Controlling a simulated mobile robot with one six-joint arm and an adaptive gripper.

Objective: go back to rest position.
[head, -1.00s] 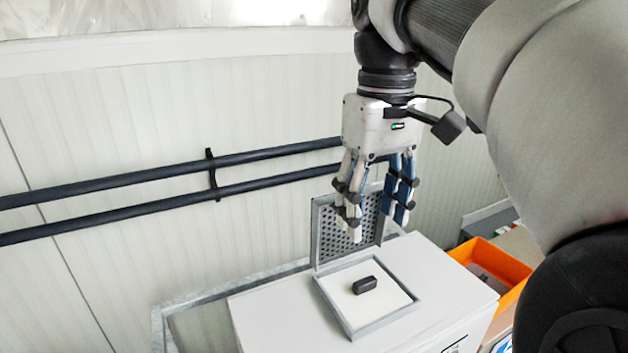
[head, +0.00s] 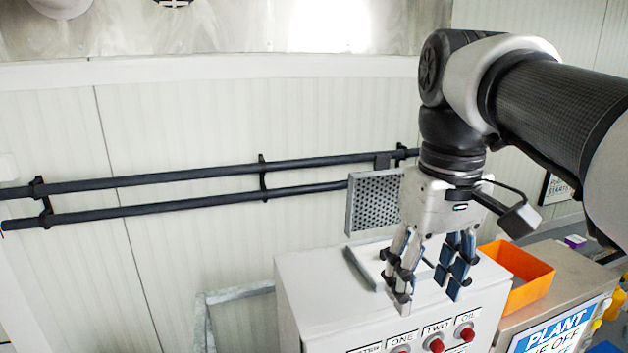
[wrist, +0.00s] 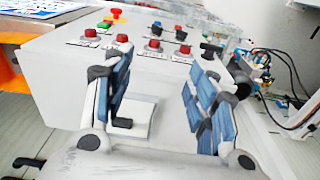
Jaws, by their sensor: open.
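My gripper (head: 428,288) is open and hangs fingers-down from my arm, in front of the white control box in the head view. Nothing shows between its fingers there. A shallow tray (head: 362,268) on the box top is partly hidden by my fingers. It also shows between the fingers in the wrist view (wrist: 140,112), with a small black block (wrist: 122,122) at the left finger; contact cannot be told.
The control box (head: 315,310) has red buttons (head: 437,345) on its front. A perforated lid (head: 375,203) stands upright behind the tray. An orange bin (head: 532,288) lies to the right, above a "PLANT" sign (head: 556,333). Dark pipes (head: 200,175) run along the wall.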

